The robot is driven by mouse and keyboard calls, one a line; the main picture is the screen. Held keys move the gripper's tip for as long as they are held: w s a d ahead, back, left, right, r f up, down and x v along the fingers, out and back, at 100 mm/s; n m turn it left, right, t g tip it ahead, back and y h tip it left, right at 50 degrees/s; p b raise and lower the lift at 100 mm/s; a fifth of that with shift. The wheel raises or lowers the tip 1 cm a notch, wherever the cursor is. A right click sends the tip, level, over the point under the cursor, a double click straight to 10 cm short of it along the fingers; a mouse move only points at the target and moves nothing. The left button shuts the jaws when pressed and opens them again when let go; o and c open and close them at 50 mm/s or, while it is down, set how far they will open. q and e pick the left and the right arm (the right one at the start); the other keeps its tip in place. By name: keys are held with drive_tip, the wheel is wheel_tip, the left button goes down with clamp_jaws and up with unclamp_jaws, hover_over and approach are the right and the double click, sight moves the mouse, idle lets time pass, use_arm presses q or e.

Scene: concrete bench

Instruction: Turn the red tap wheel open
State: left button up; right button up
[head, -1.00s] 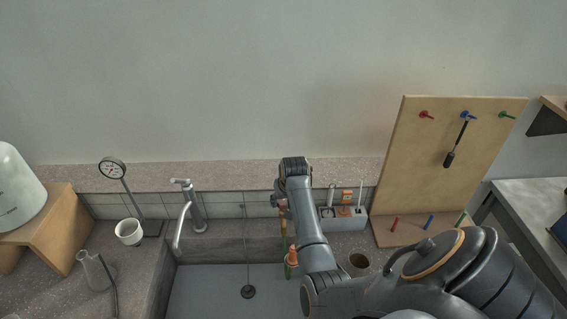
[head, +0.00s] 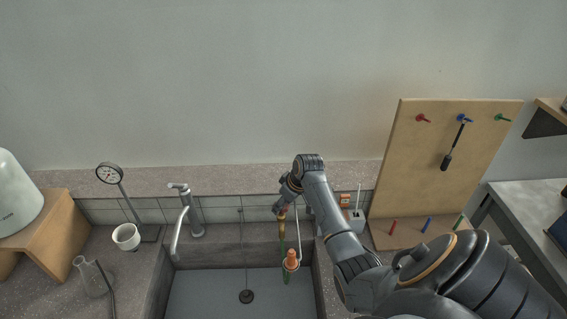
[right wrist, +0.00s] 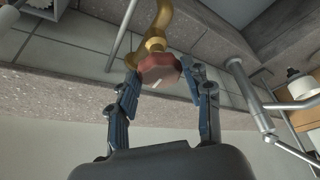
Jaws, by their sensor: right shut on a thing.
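The red tap wheel (right wrist: 158,70) shows in the right wrist view on a brass tap, with a pale mark on its face. The brass tap (head: 282,221) stands at the back of the sink in the head view, where my gripper hides the wheel. My right gripper (right wrist: 162,75) is shut on the wheel, one blue-grey finger on each side of it. In the head view my right gripper (head: 281,205) is at the top of the brass tap, partly hidden by its wrist. My left gripper is in neither view.
The sink (head: 210,290) lies below the tap, with an orange-topped green piece (head: 291,262) under it. A pegboard (head: 420,160) stands at right.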

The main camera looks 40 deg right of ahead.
drive_tip(key=shift+s+f, duration=0.1)
drive_tip(key=o, duration=1.2)
drive_tip(key=shift+c, duration=0.2)
drive_tip(key=shift+r, duration=0.35)
drive_tip(key=v, duration=1.1)
drive_tip(key=shift+r, duration=0.2)
drive_tip(key=shift+f, duration=0.1)
